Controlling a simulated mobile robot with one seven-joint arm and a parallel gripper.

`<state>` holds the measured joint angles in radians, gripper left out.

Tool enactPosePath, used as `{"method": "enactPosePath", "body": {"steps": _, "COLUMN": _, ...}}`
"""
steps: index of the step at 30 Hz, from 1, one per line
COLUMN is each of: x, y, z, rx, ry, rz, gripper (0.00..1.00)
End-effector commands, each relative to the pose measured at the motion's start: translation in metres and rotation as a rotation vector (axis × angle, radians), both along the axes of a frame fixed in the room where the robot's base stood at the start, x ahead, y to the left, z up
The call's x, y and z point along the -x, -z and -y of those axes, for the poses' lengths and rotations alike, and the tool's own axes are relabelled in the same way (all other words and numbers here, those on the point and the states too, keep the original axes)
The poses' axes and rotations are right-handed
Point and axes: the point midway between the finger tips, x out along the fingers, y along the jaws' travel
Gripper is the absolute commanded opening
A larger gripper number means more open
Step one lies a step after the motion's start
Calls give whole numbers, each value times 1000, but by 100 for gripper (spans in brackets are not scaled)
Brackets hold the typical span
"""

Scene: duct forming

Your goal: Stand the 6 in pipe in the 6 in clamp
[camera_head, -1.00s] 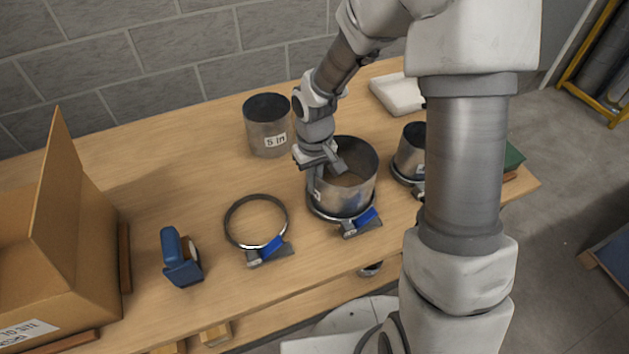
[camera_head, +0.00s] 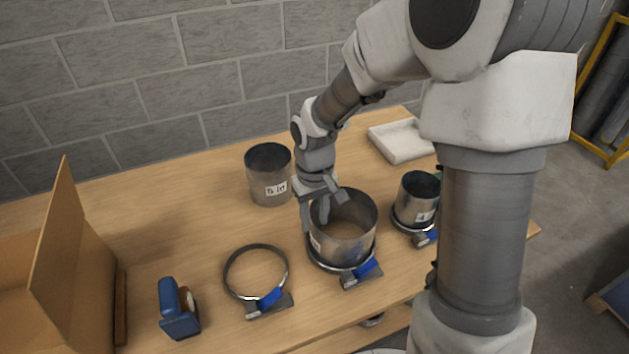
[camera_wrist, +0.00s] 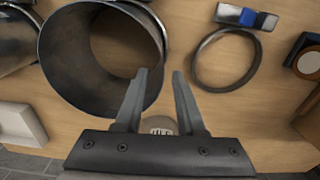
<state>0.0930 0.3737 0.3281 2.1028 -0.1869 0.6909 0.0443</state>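A large open metal pipe (camera_head: 352,238), taken to be the 6 in pipe, stands upright inside a clamp ring (camera_head: 314,262) with a blue-handled latch (camera_head: 367,268). The ring goes around its foot. In the wrist view the same pipe (camera_wrist: 75,65) fills the upper left, with the ring (camera_wrist: 155,22) near its far end. My gripper (camera_head: 316,218) is at the pipe's back-left rim, pointing down. In the wrist view its fingers (camera_wrist: 160,76) are apart, the left one overlapping the rim and the right one outside. I cannot tell whether either touches the wall.
An empty clamp ring (camera_head: 228,276) lies left of the pipe, beside a blue tool (camera_head: 178,308). The 5 in pipe (camera_head: 268,165) stands behind. A smaller pipe (camera_head: 419,190) stands in a clamp at right. A white tray (camera_head: 402,142) lies at the back, a cardboard box (camera_head: 60,260) at left.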

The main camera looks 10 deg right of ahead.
Motion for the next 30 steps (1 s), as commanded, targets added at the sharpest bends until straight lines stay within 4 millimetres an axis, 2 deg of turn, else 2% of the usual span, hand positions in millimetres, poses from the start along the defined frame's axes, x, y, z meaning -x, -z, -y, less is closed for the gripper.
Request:
{"method": "enactPosePath", "body": {"steps": 1, "x": -1, "y": -16, "z": 0, "rx": 0, "ry": 2, "rz": 6, "gripper": 38}}
{"method": "enactPosePath", "body": {"steps": 6, "x": -1, "y": -58, "z": 0, "rx": 0, "ry": 0, "rz": 6, "gripper": 38}}
{"method": "enactPosePath", "body": {"steps": 12, "x": 0, "y": -97, "z": 0, "rx": 0, "ry": 0, "rz": 3, "gripper": 38}}
{"method": "enactPosePath", "body": {"steps": 15, "x": 0, "y": -110, "z": 0, "rx": -1, "ry": 1, "rz": 2, "gripper": 38}}
{"method": "enactPosePath", "body": {"steps": 21, "x": 0, "y": -120, "z": 0, "rx": 0, "ry": 0, "rz": 0, "gripper": 38}}
{"method": "enactPosePath", "body": {"steps": 30, "x": 0, "y": -120, "z": 0, "rx": 0, "ry": 0, "rz": 0, "gripper": 38}}
